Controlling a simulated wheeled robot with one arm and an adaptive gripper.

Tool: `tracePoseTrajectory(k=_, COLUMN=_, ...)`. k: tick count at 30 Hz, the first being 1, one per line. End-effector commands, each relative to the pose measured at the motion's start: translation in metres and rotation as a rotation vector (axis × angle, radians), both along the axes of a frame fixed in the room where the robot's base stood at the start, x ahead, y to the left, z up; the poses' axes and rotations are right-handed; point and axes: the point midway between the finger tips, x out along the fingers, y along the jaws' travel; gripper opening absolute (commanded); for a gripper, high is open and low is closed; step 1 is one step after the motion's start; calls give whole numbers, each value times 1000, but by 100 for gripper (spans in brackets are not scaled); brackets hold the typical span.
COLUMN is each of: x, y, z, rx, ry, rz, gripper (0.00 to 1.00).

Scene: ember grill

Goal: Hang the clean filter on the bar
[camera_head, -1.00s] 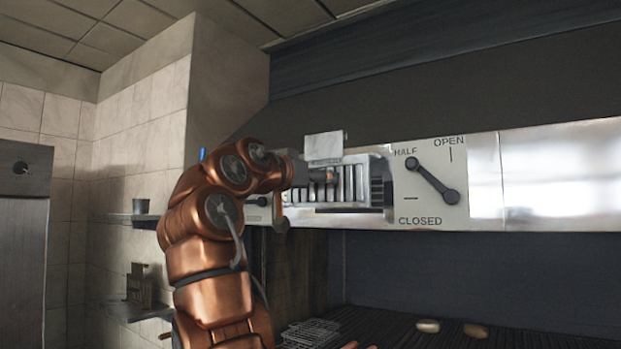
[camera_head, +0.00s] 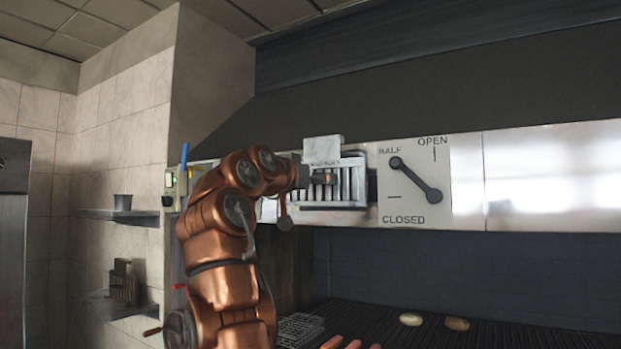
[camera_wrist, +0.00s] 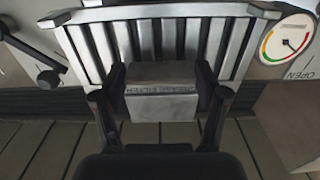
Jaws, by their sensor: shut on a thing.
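The filter (camera_head: 352,179) is a pale metal panel with upright slats, held upright in front of the hood's front panel. My gripper (camera_head: 312,180) is shut on it. In the wrist view the slatted filter (camera_wrist: 160,45) spans the top, and the two fingers of my gripper (camera_wrist: 160,85) close on the sides of a grey block (camera_wrist: 160,105) at its middle. The lettering on the block is too small to read. I cannot make out the bar, or whether the filter touches anything behind it.
A lever (camera_head: 415,180) marked half, open and closed is on the hood panel, right of the filter. Two wall shelves (camera_head: 118,215) are at the left. The grill (camera_head: 470,340) below carries two roundish items (camera_head: 411,319). A round gauge (camera_wrist: 288,40) shows in the wrist view.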

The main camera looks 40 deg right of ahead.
Motion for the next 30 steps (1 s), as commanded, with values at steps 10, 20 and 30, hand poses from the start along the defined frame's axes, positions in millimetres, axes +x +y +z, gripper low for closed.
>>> tracePoseTrajectory(k=10, x=6, y=-21, z=2, rx=-1, ry=0, rz=0, gripper=17)
tracePoseTrajectory(k=20, x=13, y=-41, z=1, rx=1, ry=1, rz=0, gripper=17)
tracePoseTrajectory(k=30, x=18, y=-58, z=-4, rx=-3, ry=0, rz=1, gripper=17)
